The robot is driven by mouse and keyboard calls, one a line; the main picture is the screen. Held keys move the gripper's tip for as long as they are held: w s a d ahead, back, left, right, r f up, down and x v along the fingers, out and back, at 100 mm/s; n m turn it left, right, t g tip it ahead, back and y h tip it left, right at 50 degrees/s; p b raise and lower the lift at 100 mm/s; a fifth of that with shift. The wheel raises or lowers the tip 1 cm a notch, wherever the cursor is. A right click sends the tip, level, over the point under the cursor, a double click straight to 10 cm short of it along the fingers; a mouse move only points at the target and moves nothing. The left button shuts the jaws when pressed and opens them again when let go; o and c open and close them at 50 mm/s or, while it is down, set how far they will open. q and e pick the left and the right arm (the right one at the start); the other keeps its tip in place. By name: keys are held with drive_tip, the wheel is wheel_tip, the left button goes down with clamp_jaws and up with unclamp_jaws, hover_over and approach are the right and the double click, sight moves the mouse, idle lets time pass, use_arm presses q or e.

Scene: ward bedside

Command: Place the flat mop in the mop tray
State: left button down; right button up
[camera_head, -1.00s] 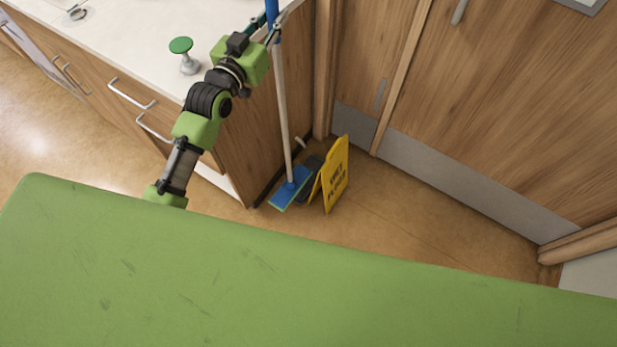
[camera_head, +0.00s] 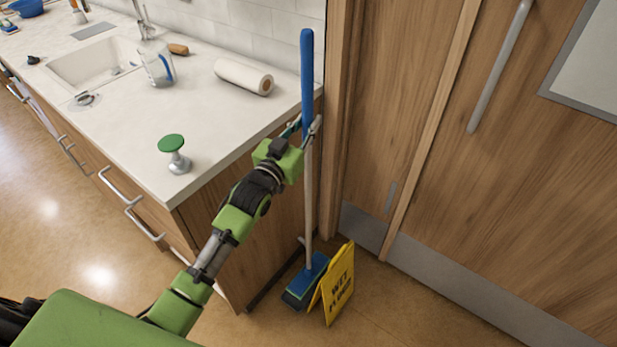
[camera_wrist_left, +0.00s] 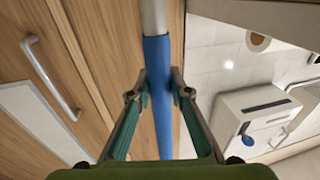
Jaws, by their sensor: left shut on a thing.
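The flat mop (camera_head: 309,200) stands nearly upright beside the end of the counter, with a blue grip, a pale pole and a blue flat head (camera_head: 314,268) low near the floor. My left gripper (camera_head: 308,127) is shut on the pole at the lower end of the blue grip. In the left wrist view the left gripper (camera_wrist_left: 160,88) has a finger on each side of the blue grip (camera_wrist_left: 161,110). The dark mop tray (camera_head: 291,302) is mostly hidden under the mop head. I cannot tell whether the head touches it. My right gripper is out of view.
A yellow wet floor sign (camera_head: 338,285) stands close to the right of the mop head. The counter (camera_head: 125,120) holds a green-topped item (camera_head: 172,150), a jug (camera_head: 158,68) and a paper roll (camera_head: 244,77). A wooden door (camera_head: 520,190) is at the right.

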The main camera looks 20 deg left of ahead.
use_arm(q)
wheel_tip(320, 180, down, 8)
idle(0.4)
drive_tip(key=c, duration=1.9)
unclamp_jaws()
drive_tip(key=shift+f, duration=0.2)
drive_tip(key=shift+r, duration=0.15)
drive_tip(key=s, duration=0.4)
drive_tip(key=s+a, duration=0.1)
drive_tip(key=s, duration=0.3)
drive_tip(key=s+a, duration=0.1)
drive_tip(key=s, duration=0.3)
drive_tip(key=shift+f+b, duration=0.35)
drive_tip(key=shift+b, duration=0.05)
drive_tip(key=shift+w, duration=0.1)
